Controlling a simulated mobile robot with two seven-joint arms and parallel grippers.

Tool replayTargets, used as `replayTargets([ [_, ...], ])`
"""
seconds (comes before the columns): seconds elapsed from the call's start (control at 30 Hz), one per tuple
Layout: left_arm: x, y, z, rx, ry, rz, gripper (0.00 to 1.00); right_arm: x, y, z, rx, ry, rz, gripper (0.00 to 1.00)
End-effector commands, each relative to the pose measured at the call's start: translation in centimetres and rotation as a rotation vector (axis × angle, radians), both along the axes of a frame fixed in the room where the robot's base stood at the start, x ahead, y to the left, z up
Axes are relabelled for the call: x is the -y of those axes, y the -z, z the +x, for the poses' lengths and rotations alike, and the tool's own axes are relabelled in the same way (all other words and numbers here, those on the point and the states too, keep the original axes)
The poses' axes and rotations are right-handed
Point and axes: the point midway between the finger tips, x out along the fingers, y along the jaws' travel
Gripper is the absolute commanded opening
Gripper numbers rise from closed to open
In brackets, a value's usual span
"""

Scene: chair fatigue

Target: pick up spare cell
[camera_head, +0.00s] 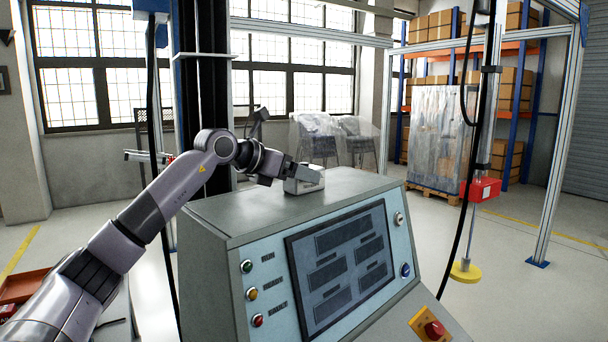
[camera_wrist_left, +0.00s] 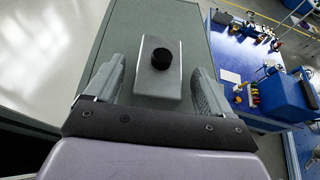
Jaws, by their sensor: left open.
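The spare cell (camera_head: 308,186) is a small grey metal block on the flat top of the control console (camera_head: 350,183). In the left wrist view the cell (camera_wrist_left: 159,91) is a grey box with a black round knob on it. My left gripper (camera_head: 297,175) reaches in from the left at the cell. In the left wrist view my left gripper (camera_wrist_left: 160,66) is open, with one finger on each side of the cell and a gap visible beside each. My right gripper is not in view.
The console's sloped front has a screen (camera_head: 343,262), buttons and a red emergency knob (camera_head: 434,330). A red load unit (camera_head: 484,190) hangs on a rod at right. The console top around the cell is clear. A blue workbench (camera_wrist_left: 245,60) with items shows in the wrist view.

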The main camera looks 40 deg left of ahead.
Motion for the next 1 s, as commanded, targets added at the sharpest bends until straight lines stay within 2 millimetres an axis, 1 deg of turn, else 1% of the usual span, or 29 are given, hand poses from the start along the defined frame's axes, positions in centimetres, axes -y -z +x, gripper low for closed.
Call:
replayTargets([
  [0.03, 0.0, 0.0, 0.8, -0.001, 0.001, -0.002, 0.83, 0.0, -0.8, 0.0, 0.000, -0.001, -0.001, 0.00],
  [0.2, 0.2, 0.8, 2.3, 0.000, 0.000, 0.000, 0.83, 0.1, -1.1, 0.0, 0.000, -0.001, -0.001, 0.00],
  [0.47, 0.2, 1.0, 2.5, 0.000, -0.001, 0.001, 0.83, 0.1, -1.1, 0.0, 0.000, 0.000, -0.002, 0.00],
  [0.57, 0.2, 1.0, 2.5, 0.000, -0.001, 0.001, 0.54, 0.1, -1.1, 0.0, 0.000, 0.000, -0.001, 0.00],
  [0.6, 0.2, 1.0, 2.4, 0.000, -0.001, 0.001, 0.41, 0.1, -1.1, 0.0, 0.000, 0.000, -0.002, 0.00],
  [0.67, 0.2, 1.0, 2.4, 0.000, -0.001, 0.001, 0.21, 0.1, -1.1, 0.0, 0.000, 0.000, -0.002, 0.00],
  [0.7, 0.2, 1.0, 2.4, 0.000, -0.001, 0.001, 0.08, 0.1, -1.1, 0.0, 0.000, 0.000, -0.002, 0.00],
  [0.73, 0.2, 0.7, 2.4, 0.008, -0.001, 0.001, 0.03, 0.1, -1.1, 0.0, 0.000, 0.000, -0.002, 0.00],
  [1.0, 0.2, 0.6, 2.4, 0.008, -0.001, 0.001, 0.03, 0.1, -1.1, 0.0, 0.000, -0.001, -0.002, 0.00],
])
